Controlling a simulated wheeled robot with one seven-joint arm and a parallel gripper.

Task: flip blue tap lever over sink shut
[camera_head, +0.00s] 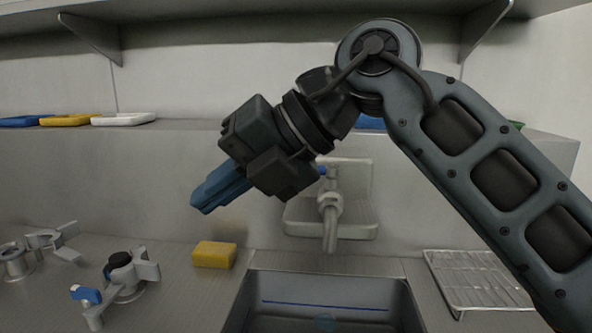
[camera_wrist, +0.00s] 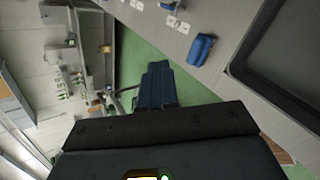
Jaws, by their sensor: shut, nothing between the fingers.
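The tap (camera_head: 330,208) is a pale metal fitting on the wall plate behind the sink (camera_head: 240,311), its spout pointing down. A small bit of its blue lever (camera_head: 322,171) shows just below my wrist, mostly hidden, so its angle is unclear. My gripper (camera_head: 204,200) is shut and empty, with blue fingers pointing down-left. In the picture it is left of the tap, apart from the lever. In the wrist view, the closed fingers (camera_wrist: 158,72) point over a green floor; I cannot make out the tap there.
A yellow sponge (camera_head: 214,254) lies left of the sink. Valve fittings, one with a blue handle (camera_head: 86,295), stand farther left. A wire rack (camera_head: 478,278) is at right. Shallow trays (camera_head: 66,119) sit on the ledge. The wrist view shows a blue object (camera_wrist: 202,49) on a grey counter.

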